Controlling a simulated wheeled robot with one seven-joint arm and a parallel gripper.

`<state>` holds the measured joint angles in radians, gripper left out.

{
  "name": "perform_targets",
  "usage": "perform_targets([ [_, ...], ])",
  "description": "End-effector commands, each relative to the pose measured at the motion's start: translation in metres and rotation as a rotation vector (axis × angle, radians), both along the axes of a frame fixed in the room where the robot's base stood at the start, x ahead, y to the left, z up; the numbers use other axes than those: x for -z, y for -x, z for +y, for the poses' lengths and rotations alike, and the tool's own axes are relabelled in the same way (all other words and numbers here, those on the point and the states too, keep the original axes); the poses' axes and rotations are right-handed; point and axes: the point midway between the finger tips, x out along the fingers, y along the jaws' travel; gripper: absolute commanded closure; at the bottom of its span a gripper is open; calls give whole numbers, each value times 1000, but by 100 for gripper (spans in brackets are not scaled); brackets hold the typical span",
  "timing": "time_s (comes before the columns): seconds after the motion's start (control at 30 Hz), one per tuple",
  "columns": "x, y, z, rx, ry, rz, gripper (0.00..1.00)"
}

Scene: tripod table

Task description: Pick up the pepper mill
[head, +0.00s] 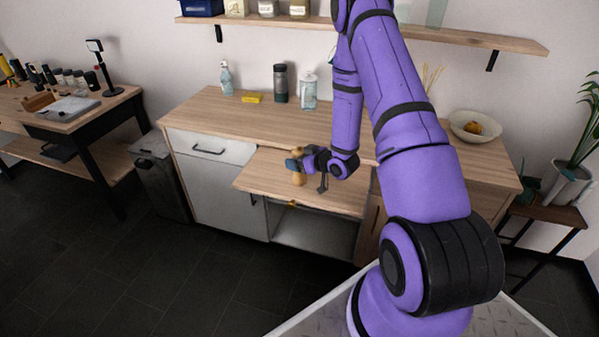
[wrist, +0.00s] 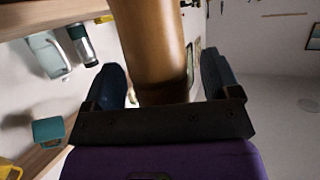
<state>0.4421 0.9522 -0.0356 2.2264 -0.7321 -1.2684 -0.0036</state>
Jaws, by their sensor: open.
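The pepper mill (head: 299,179) is a tan wooden piece standing on a pull-out wooden board (head: 263,176) at the front of the cabinet. In the wrist view the pepper mill (wrist: 152,40) is large and close, and it lies between the two dark fingers. My gripper (head: 297,165) is at the mill in the head view and hides part of it. In the wrist view my gripper (wrist: 163,85) is open, with a finger on each side of the mill and gaps visible beside it.
On the counter (head: 225,115) behind stand a dark bottle (head: 280,84), a clear dispenser (head: 309,92), a spray bottle (head: 226,78) and a yellow sponge (head: 251,98). A bowl (head: 476,127) sits at the right. A wall shelf (head: 300,21) runs above. The board's left part is clear.

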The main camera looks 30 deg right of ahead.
Motion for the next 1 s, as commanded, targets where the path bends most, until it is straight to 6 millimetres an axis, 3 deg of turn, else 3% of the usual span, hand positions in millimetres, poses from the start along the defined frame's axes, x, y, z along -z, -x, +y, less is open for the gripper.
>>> perform_targets([
  [0.2,0,-1,0,0,0,0,18],
  [0.53,0,0,0,0,0,0,92],
  [1.0,-6,-7,3,-1,0,-1,92],
])
